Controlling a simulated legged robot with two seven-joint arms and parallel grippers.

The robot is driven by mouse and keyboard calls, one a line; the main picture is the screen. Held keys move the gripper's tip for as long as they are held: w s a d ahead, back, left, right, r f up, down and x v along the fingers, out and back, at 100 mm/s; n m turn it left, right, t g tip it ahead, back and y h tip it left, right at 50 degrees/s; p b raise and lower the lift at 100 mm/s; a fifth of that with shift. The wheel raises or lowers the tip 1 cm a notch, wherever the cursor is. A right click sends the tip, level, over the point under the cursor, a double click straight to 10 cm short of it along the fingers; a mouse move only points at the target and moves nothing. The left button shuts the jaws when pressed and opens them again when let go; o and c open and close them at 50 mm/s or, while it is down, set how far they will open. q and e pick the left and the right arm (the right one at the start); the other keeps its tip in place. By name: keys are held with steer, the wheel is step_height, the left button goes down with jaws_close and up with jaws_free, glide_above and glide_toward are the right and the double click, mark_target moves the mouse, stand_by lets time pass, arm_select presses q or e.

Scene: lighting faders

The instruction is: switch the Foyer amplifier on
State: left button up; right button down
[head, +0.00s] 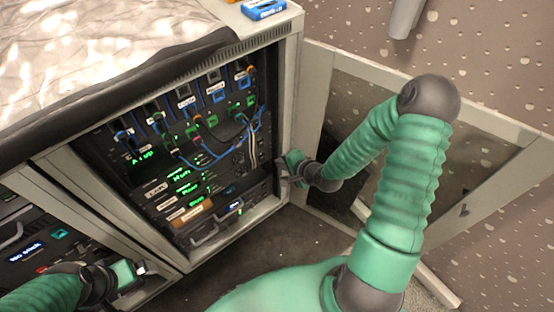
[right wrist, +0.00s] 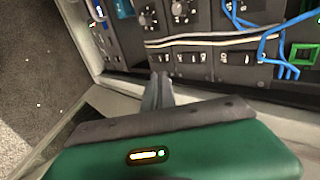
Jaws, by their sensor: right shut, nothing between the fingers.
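The open rack (head: 215,150) holds stacked black amplifier units with green-lit name displays (head: 187,189) in its lower middle. The names are too small to read surely, so I cannot tell which is Foyer. My right gripper (head: 282,178) is at the rack's right front edge, shut and empty. In the right wrist view its closed fingertips (right wrist: 161,78) point at a panel with a row of black rocker switches (right wrist: 194,57). I cannot tell whether they touch it. My left gripper (head: 142,268) is low at the left, by the neighbouring cabinet; its jaws are unclear.
Blue and dark cables (head: 236,137) hang across the rack's front, and blue cable (right wrist: 285,45) crosses near the switches. The rack door (head: 490,190) stands open at the right, behind my right arm. A drawer handle (head: 205,237) sits low. A cloth (head: 90,50) covers the top.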

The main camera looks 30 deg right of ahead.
arm_select(q)
steer(key=shift+d+r+p, duration=0.15)
steer(key=shift+r+p, duration=0.25)
steer(key=shift+r, duration=0.4)
arm_select(e)
steer(key=v, duration=0.3)
steer(key=shift+w+d+r, duration=0.1)
steer(key=shift+w+r, duration=0.05)
steer(key=shift+w, duration=0.1)
arm_select(q)
steer(key=shift+s, duration=0.1)
